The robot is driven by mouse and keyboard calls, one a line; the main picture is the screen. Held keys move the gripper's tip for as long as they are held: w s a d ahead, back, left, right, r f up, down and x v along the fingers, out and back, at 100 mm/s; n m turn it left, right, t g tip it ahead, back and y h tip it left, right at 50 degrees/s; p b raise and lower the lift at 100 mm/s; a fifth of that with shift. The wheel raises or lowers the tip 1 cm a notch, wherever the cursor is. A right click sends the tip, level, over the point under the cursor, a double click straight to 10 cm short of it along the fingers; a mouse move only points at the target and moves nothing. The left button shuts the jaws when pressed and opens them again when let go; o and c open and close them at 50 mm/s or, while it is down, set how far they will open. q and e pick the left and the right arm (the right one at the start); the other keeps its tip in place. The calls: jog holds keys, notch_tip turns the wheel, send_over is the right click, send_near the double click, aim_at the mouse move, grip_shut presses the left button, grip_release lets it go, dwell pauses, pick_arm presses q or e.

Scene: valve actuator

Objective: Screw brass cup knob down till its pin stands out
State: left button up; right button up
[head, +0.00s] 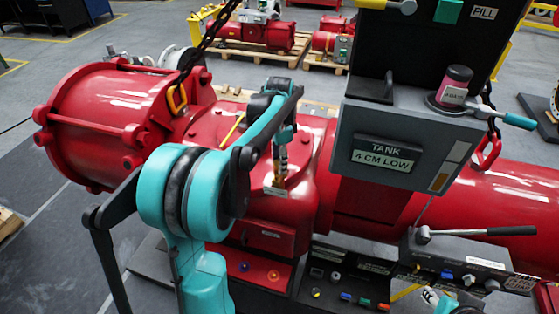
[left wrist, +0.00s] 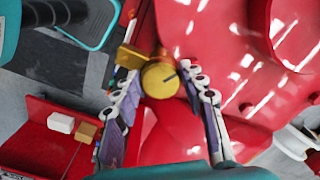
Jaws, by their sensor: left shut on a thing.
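My left gripper (head: 281,157) reaches down onto the red actuator housing (head: 215,130). In the left wrist view, the round brass cup knob (left wrist: 159,81) sits between the fingertips of this gripper (left wrist: 160,85), which is shut on it. A short dark bar shows on the knob's face; I cannot tell whether it is the pin or how far it stands out. In the head view, my fingers mostly hide the knob. A small white, black and teal part at the bottom right edge may be my right gripper (head: 440,299); its fingers are not clear.
A grey panel (head: 400,125) reading "TANK 4 CM LOW" stands right of my left gripper, with a pink bottle (head: 455,86) on it. A black chain (head: 205,42) with a yellow hook hangs at the left. A black-handled lever (head: 480,231) lies at lower right.

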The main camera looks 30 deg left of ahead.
pick_arm(q)
jog(key=shift+w, duration=0.1)
jog(key=o, duration=1.2)
jog(key=shift+c, duration=0.2)
jog(key=shift+r, duration=0.15)
notch_tip(320, 180, up, 12)
jog(key=s+d+f+n+t+b, duration=0.2)
jog(key=s+d+f+b, duration=0.3)
jog(key=f, duration=0.6)
jog(key=s+d+f+n+t+b, duration=0.2)
jog(key=s+d+f+n+b, duration=0.1)
jog(key=s+d+f+b, duration=0.2)
jog(key=s+d+f+n+t+b, duration=0.3)
jog(key=s+d+f+b, duration=0.3)
jog(key=f+b, duration=0.5)
notch_tip(320, 180, down, 7)
jog(key=s, duration=0.2)
jog(key=shift+s, duration=0.35)
